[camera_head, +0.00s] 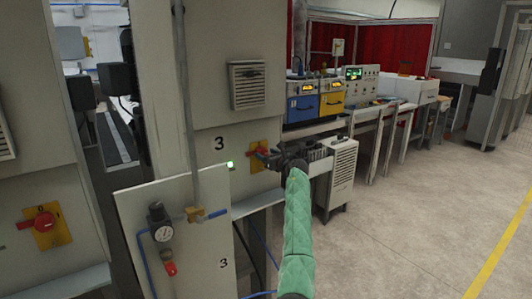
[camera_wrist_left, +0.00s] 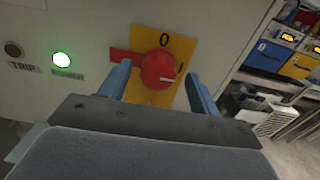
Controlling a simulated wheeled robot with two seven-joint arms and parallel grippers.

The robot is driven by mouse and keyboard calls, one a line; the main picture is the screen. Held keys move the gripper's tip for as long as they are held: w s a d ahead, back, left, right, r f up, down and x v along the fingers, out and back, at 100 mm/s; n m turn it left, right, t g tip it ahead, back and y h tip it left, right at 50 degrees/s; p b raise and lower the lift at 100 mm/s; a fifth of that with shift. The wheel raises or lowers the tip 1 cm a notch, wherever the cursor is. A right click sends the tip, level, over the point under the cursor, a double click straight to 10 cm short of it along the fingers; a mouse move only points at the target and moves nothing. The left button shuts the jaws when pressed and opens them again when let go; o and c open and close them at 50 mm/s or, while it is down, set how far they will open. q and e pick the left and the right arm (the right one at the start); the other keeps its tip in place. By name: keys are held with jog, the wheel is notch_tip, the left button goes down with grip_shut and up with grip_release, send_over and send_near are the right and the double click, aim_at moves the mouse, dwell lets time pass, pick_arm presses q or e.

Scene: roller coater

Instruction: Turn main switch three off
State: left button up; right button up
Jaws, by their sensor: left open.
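Main switch three is a red rotary knob (camera_wrist_left: 157,68) on a yellow plate (camera_wrist_left: 178,45), marked 0 at the top and I at the right. A white mark on the knob points right, toward the I side, and a red bar extends left. In the head view the yellow plate (camera_head: 253,162) sits on the grey cabinet below a "3". My left gripper (camera_wrist_left: 158,72) is open, its blue fingers on either side of the knob; contact cannot be told. In the head view, my left gripper (camera_head: 268,156) partly hides the switch. My right gripper is not in view.
A green lamp (camera_wrist_left: 61,59) glows left of the switch, beside a dark TRIP lamp (camera_wrist_left: 13,49). A panel with a gauge (camera_head: 162,233) and a pipe stands in front, lower left. Another red switch (camera_head: 37,224) is far left. Open floor (camera_head: 400,220) lies right.

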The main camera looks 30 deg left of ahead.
pick_arm(q)
jog(key=shift+w+a, duration=0.15)
jog(key=shift+a, duration=0.3)
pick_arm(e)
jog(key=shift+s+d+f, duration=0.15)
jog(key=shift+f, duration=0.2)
pick_arm(q)
jog(key=c, duration=1)
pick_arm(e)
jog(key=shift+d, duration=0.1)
pick_arm(q)
jog(key=shift+f, duration=0.1)
